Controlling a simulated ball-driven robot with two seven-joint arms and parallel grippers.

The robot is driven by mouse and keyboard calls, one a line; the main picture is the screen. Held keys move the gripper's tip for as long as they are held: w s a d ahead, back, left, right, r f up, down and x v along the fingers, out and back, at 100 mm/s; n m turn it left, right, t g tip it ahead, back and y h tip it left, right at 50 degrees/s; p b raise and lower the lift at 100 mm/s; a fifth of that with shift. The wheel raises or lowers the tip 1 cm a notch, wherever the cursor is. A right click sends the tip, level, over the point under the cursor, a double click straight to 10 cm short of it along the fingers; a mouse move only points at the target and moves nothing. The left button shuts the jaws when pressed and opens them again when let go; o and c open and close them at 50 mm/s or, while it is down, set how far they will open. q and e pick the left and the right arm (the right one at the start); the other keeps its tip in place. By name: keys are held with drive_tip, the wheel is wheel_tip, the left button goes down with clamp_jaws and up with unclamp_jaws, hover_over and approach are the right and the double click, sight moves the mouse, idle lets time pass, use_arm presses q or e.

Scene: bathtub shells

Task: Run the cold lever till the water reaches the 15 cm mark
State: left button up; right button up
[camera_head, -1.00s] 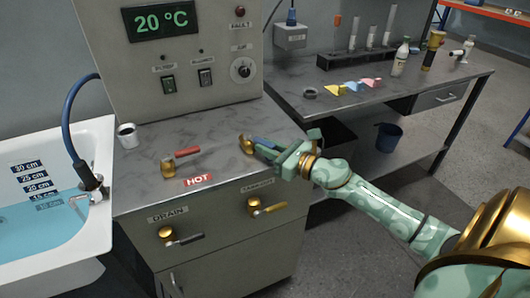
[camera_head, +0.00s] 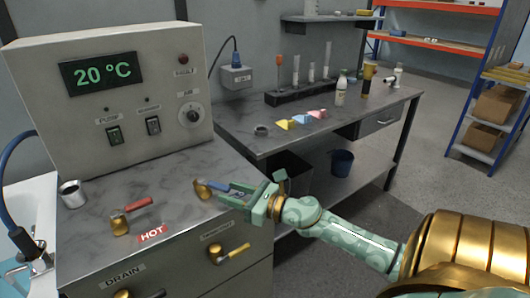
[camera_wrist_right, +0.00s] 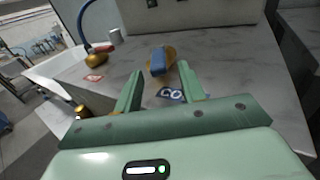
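The cold lever (camera_head: 216,187), a blue handle on a gold base, stands on the grey marbled counter. My right gripper (camera_head: 237,194) is just right of it, fingers pointing at it. In the wrist view the gripper (camera_wrist_right: 160,72) is open, with the blue lever (camera_wrist_right: 158,62) between and just beyond the fingertips; I cannot tell whether they touch. A partly covered blue label (camera_wrist_right: 170,94) lies before the lever. The white tub (camera_head: 38,205) is cut off at the left, with little water (camera_head: 14,284) visible and its depth marks out of view. My left gripper is not in view.
The red hot lever (camera_head: 130,208) stands left of the cold lever, behind the HOT label (camera_head: 152,233). A metal cup (camera_head: 72,194) sits near the tub. The control box (camera_head: 110,95) reads 20 °C. The tempered lever (camera_head: 230,253) is on the front panel.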

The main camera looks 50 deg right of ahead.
drive_tip(key=v, duration=1.3)
drive_tip(key=shift+s, duration=0.1)
drive_tip(key=shift+c, duration=0.3)
